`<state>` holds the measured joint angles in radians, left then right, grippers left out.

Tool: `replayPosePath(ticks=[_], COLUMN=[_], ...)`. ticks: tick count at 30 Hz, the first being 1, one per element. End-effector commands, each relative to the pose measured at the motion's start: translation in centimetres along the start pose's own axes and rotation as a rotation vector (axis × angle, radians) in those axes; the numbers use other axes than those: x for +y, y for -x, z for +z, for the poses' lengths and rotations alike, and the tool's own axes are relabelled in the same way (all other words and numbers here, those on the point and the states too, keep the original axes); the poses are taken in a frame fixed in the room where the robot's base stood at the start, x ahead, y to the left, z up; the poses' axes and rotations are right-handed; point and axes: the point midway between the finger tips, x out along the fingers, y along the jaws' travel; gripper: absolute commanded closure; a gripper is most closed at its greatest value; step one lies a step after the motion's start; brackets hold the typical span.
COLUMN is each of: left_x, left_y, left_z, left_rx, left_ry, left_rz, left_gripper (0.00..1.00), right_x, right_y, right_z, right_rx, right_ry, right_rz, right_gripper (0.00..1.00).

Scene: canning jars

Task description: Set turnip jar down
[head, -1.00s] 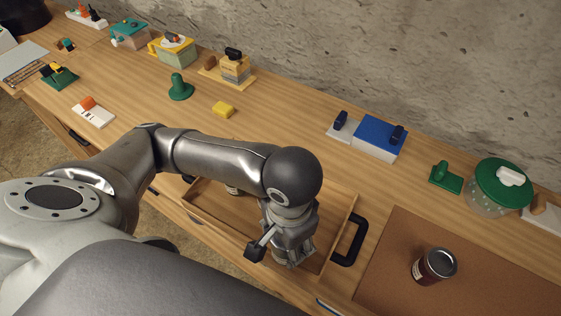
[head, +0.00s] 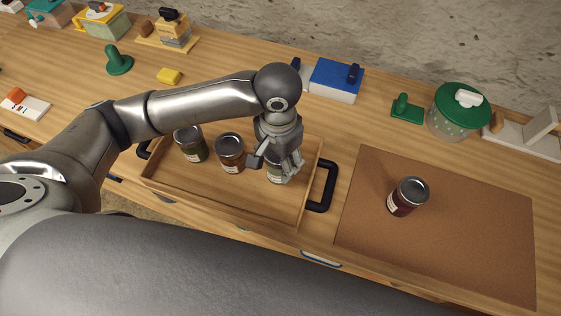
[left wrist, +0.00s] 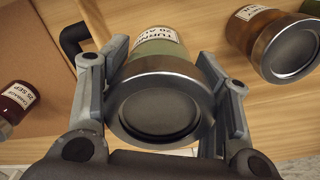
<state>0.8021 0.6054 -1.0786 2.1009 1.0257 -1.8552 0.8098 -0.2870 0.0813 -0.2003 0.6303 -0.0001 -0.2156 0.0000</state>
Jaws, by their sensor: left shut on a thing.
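The turnip jar (left wrist: 158,40) has a grey lid, green contents and a white label partly reading "TURNIP". My left gripper (left wrist: 165,85) is shut on it, one finger on each side. In the head view the left gripper (head: 286,165) is over the right end of the wooden tray (head: 218,205), and the jar (head: 274,176) is partly hidden behind its fingers. I cannot tell whether the jar's base touches the tray floor. My right gripper is not in view.
A green jar (head: 190,144) and an amber jar (head: 230,153) stand left in the tray. The tray's black handle (head: 323,187) is just right of the gripper. A dark red jar (head: 408,196) stands on the cork mat (head: 460,235), otherwise bare.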

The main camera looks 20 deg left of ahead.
Motion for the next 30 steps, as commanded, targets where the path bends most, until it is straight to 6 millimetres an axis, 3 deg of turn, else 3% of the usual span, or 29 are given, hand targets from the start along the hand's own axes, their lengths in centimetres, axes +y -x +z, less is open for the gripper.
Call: replayPosePath(ticks=[8, 15, 25, 26, 30], left_x=[-0.8, -0.8, -0.8, -0.8, -0.8], left_y=[-2.0, -4.9, -5.2, -5.3, -5.3], left_z=[-1.5, -1.5, -1.5, -1.4, -1.4], left_rx=[-0.001, 0.0, 0.001, 0.0, 0.0], left_ry=[0.001, -0.001, -0.001, -0.001, -0.002], left_rz=[-0.001, -0.001, 0.0, 0.0, 0.0], left_gripper=[0.82, 0.82, 0.82, 0.43, 0.25], right_x=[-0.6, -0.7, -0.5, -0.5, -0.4], right_y=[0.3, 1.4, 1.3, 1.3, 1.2], right_z=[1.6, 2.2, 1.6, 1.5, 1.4], right_rx=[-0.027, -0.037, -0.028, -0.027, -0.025], right_ry=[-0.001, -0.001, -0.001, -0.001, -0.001], right_rz=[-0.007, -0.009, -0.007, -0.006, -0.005], right_gripper=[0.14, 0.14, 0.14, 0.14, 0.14])
